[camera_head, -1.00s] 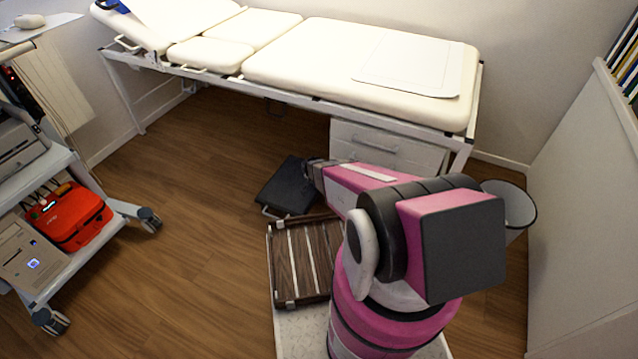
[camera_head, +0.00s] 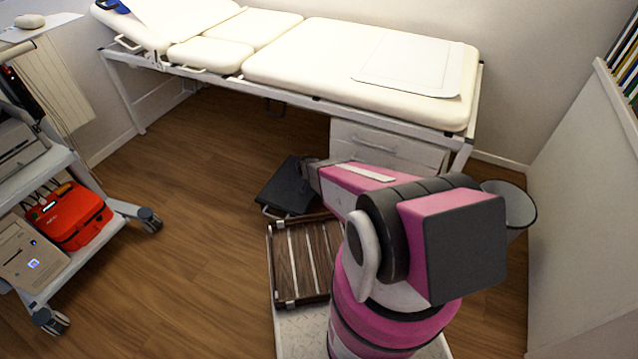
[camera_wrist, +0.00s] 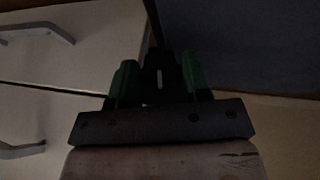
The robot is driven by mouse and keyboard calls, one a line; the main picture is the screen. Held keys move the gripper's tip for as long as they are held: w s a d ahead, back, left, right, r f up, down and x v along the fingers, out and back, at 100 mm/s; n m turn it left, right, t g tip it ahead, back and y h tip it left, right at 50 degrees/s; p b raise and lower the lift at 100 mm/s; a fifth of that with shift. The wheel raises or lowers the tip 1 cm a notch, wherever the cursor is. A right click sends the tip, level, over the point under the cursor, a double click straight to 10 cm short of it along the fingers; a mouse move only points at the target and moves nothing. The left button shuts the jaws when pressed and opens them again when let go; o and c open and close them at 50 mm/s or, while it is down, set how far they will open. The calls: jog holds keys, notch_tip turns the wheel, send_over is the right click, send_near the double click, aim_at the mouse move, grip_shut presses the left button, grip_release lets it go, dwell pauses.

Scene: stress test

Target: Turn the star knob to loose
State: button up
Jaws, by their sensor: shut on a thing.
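My gripper (camera_head: 309,175) reaches toward the drawer cabinet under the examination couch, beside a tilted black panel (camera_head: 284,187). In the wrist view, my gripper (camera_wrist: 158,80) has green fingers closed on a small dark piece with a short pale mark, which I take to be the star knob (camera_wrist: 158,74). Its star shape cannot be made out in the dim light, and the fingers hide its sides. In the head view the knob is hidden by my gripper and arm.
The couch (camera_head: 300,55) spans the back, with a white drawer cabinet (camera_head: 388,150) below. A wheeled trolley (camera_head: 70,275) with a red case (camera_head: 68,215) stands left. A bin (camera_head: 508,205) stands right of my arm. The wooden floor between trolley and arm is clear.

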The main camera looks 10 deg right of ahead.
jog(key=shift+h, duration=0.3)
jog(key=o, duration=0.9)
jog(key=shift+g, duration=0.3)
jog(key=v, duration=1)
jog(key=shift+s+a+r, duration=0.1)
jog(key=shift+a+r, duration=0.1)
jog(key=shift+r, duration=0.1)
